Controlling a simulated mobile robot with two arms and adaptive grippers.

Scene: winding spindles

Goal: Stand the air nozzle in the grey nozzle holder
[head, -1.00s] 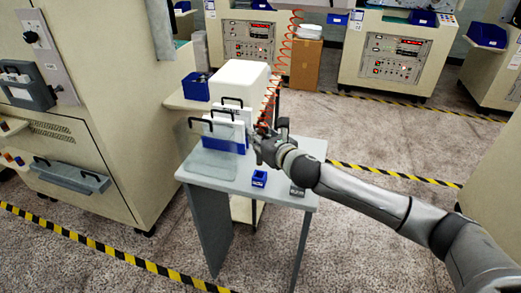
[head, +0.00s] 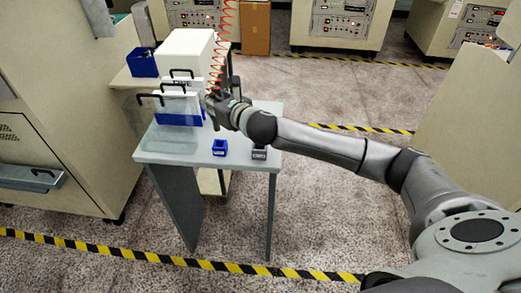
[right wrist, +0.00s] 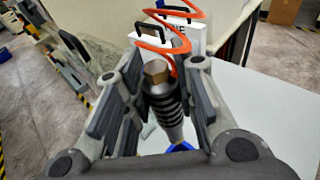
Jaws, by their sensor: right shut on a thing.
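The air nozzle (right wrist: 166,100) has a brass hex top and a dark ribbed body. In the right wrist view it sits between the fingers of my right gripper (right wrist: 160,105), which is shut on it. An orange coiled hose (right wrist: 168,42) is at its top. In the head view my right gripper (head: 214,106) is above the back right part of the small table, and the nozzle is not clearly seen there. The small grey nozzle holder (head: 259,152) stands at the table's front right, apart from and nearer than the gripper. My left gripper is not in view.
A small blue bin (head: 219,147) stands left of the holder on the grey table (head: 165,150). White panels with black handles and a white box (head: 186,52) stand behind, close to my gripper. A blue crate (head: 142,63) is further back left.

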